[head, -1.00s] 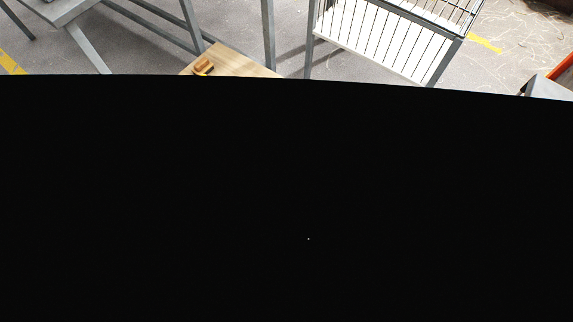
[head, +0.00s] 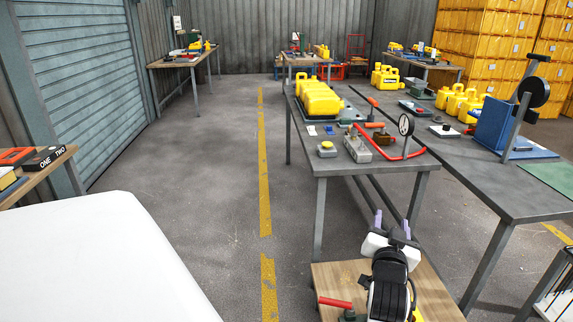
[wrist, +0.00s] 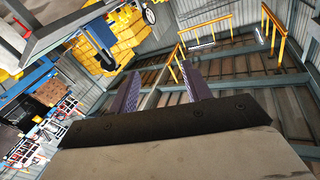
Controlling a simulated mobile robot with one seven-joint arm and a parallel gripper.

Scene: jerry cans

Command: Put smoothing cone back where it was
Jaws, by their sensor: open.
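I cannot pick out a smoothing cone for certain in either view. My gripper (head: 392,224) is in the lower right of the head view, above a low wooden surface and in front of the near end of a grey table. It points up and away from me. In the wrist view my gripper (wrist: 160,85) has its two purple fingers apart with nothing between them. Beyond them are the ceiling and walls.
A low wooden surface (head: 335,277) stands in front. A white surface (head: 95,265) fills the lower left. Floor between is clear.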

